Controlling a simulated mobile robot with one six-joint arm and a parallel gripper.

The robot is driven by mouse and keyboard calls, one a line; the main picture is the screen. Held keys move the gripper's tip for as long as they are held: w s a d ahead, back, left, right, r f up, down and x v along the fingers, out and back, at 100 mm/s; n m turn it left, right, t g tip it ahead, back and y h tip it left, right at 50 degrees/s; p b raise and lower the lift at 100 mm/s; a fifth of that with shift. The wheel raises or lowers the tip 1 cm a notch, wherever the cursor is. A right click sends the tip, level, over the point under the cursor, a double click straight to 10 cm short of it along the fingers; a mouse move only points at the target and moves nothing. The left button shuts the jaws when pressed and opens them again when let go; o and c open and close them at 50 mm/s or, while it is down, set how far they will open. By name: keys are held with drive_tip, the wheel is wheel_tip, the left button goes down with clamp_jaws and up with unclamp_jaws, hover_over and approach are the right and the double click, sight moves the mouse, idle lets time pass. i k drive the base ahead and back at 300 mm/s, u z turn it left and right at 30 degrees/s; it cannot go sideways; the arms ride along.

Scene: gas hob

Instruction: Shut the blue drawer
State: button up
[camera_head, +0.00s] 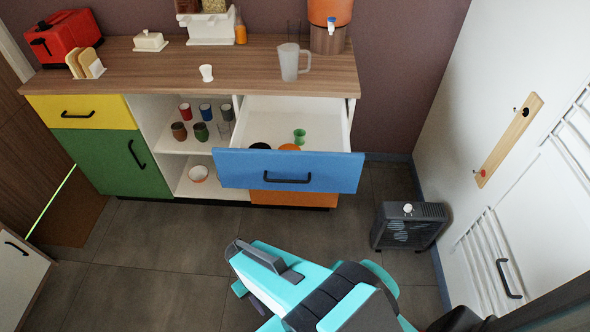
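The blue drawer (290,172) stands pulled out from the right part of the cabinet. Its blue front with a black bar handle (287,180) faces me. Its white inside (300,112) is in view and holds a green cup (299,136), an orange item and dark round items, partly hidden by the front. My gripper (243,255), at the end of my teal arm, is in front of the drawer and lower in the picture, apart from its front. I cannot tell whether its fingers are open or shut.
Open shelves with cups lie left of the drawer. A dark heater (408,228) stands at the right by the wall. The floor before the cabinet is clear.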

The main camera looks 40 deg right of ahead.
sight(326, 163)
drive_tip(key=z, duration=0.85)
drive_tip(key=k, duration=1)
drive_tip(key=i, duration=0.85)
